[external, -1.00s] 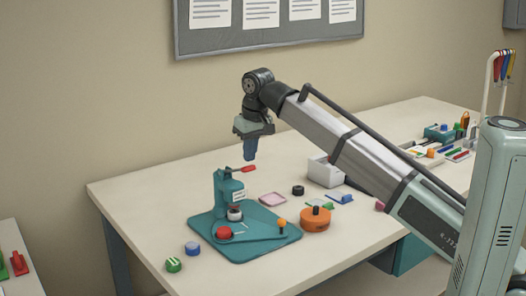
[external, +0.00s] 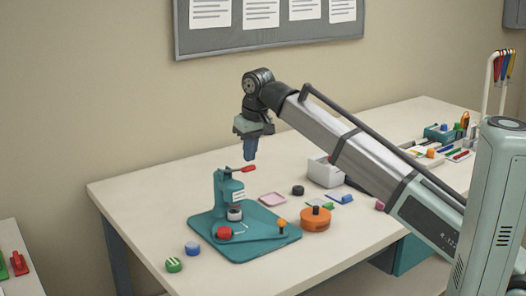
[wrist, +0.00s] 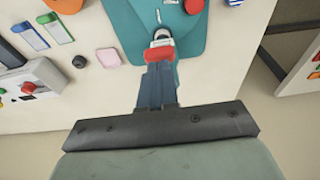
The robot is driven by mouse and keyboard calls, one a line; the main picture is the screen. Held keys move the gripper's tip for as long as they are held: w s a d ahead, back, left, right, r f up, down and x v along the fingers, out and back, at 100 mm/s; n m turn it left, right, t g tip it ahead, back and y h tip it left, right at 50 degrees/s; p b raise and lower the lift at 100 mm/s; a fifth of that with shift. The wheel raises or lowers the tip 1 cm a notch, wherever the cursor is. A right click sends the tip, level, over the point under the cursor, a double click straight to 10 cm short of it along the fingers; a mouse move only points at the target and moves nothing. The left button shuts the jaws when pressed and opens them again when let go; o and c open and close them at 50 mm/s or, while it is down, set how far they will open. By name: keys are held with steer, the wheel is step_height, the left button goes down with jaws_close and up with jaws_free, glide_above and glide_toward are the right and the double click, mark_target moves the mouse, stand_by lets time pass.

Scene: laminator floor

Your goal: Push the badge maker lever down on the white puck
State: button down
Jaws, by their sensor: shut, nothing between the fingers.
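The badge maker (external: 228,190) is a teal press on a teal base plate. Its lever (external: 248,169) has a red grip and sticks out to the right at the top, raised. The white puck (external: 235,213) sits under the press head, partly hidden by it. In the wrist view the red lever grip (wrist: 160,51) shows just beyond my fingertips, with a pale round part (wrist: 162,36) behind it. My gripper (external: 249,158) is shut and empty, pointing down just above the red grip. I cannot tell whether the fingertips touch it.
A red button (external: 224,233) and an orange knob (external: 282,224) are on the base plate. Blue (external: 193,248) and green (external: 174,265) pucks lie at the front left.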

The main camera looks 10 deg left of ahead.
steer(key=shift+f, duration=0.15)
step_height(320, 180, down, 9)
stand_by(2.3)
steer(key=shift+r, duration=5.45)
steer(key=shift+w, duration=0.1)
